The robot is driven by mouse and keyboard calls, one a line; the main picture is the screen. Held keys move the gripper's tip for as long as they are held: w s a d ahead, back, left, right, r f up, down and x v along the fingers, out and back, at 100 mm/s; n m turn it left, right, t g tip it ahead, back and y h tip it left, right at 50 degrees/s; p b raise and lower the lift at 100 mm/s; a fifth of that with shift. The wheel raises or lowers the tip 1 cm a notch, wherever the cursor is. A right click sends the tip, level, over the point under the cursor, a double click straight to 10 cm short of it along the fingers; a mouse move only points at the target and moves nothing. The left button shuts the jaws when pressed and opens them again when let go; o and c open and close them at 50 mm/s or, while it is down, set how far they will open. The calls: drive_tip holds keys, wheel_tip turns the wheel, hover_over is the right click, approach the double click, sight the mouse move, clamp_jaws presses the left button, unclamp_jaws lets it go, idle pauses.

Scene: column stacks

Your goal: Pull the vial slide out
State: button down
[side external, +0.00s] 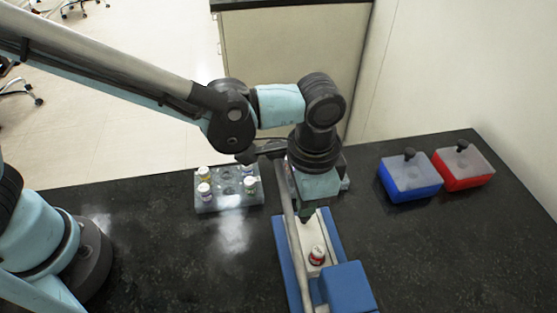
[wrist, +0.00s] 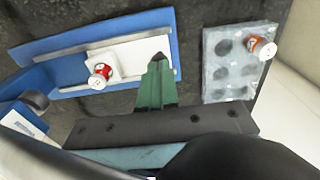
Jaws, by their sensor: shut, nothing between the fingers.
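The vial slide (side external: 306,237) is a white strip lying along a blue base (side external: 338,240). It also shows in the wrist view (wrist: 135,54). A vial (side external: 317,256) with a white cap and red body stands upright on the slide; it shows in the wrist view too (wrist: 101,74). My gripper (side external: 305,217) points down with its green fingers shut and empty, at the slide's far end in the side view. In the wrist view the fingertips (wrist: 157,62) overlap the slide's right end. I cannot tell whether they touch it.
A blue housing (side external: 347,287) sits at the base's near end. A grey vial rack (side external: 231,202) with several vials stands left of the base. A blue box (side external: 408,180) and a red box (side external: 463,168), each with a black knob, stand at right. Dark counter between is clear.

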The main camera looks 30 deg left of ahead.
drive_tip(key=shift+w+a, duration=0.1)
drive_tip(key=shift+r, duration=3)
